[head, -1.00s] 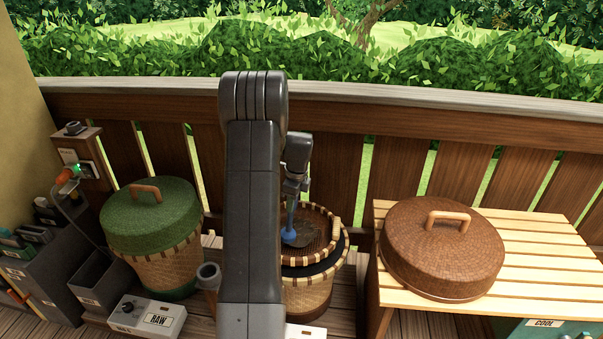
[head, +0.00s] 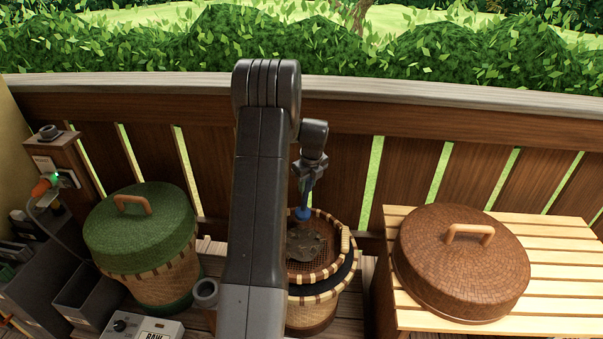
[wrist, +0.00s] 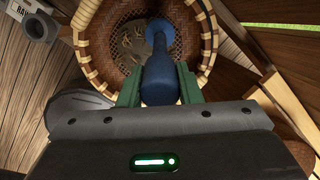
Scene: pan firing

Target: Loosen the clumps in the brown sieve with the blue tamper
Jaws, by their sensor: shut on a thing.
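The brown sieve (head: 328,270) sits on top of a woven basket (head: 312,312) in the middle, partly hidden behind my arm in the head view. Its mesh holds greyish-brown clumpy material (head: 304,245); this also shows in the wrist view (wrist: 127,40). My gripper (wrist: 158,85) is shut on the blue tamper (wrist: 172,80), with its green fingers on both sides of the handle. The tamper's round blue head (head: 303,214) is over the far part of the sieve. I cannot tell whether it touches the mesh.
A basket with a green lid (head: 140,230) stands at the left, near a grey control box (head: 145,328). A large brown lid (head: 460,260) lies on the slatted table (head: 550,255) at the right. A wooden railing (head: 420,110) runs behind everything.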

